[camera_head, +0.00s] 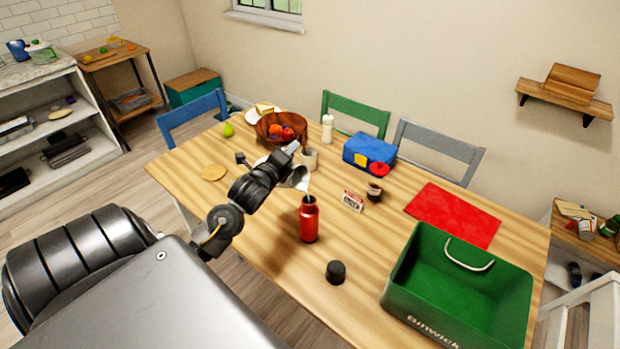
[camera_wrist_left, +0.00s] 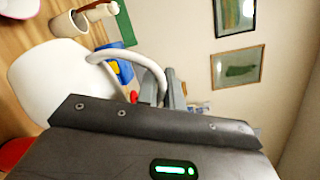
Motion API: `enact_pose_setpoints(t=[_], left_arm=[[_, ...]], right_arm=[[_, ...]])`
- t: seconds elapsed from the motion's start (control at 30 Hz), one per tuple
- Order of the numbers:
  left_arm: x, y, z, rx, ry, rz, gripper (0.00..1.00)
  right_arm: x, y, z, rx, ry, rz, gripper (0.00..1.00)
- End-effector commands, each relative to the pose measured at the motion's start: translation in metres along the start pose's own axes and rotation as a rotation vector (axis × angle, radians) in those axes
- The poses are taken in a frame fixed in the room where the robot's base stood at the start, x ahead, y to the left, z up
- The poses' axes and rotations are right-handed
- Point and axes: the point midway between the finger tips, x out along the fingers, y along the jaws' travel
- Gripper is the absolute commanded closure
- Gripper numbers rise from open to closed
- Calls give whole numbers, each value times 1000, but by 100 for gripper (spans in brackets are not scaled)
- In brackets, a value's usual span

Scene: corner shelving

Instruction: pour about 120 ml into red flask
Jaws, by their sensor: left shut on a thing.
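The red flask (camera_head: 309,222) stands upright and open on the wooden table in the head view. My left gripper (camera_head: 287,160) is shut on a white jug (camera_head: 301,180), which is tilted just above and behind the flask mouth. A thin pale streak runs from the jug towards the flask mouth. I cannot tell how much liquid is in either. In the left wrist view the jug (camera_wrist_left: 62,82) shows large, with its curved handle by the gripper. A black cap (camera_head: 336,271) lies on the table in front of the flask. My right gripper is out of view.
A green crate (camera_head: 400,300) stands at the right front, beside a red mat (camera_head: 455,214). A small dark jar (camera_head: 375,191) and a label card (camera_head: 352,201) are right of the flask. Behind are a blue lunch box (camera_head: 368,149), a mug (camera_head: 310,160) and a fruit bowl (camera_head: 266,124).

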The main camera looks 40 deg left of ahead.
Motion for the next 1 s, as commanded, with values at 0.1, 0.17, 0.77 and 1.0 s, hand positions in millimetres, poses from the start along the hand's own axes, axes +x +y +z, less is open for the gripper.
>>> enact_pose_setpoints(t=[0.1, 0.17, 0.77, 1.0], left_arm=[[0, -1, 0, 4, -2, -4, 100], [0, -2, 0, 6, -2, -4, 100], [-1, -4, -1, 27, -5, -8, 100], [-1, -4, -1, 36, -6, -9, 100]], right_arm=[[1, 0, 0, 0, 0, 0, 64], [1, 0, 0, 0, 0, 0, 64], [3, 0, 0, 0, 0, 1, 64], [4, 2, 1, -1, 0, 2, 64]])
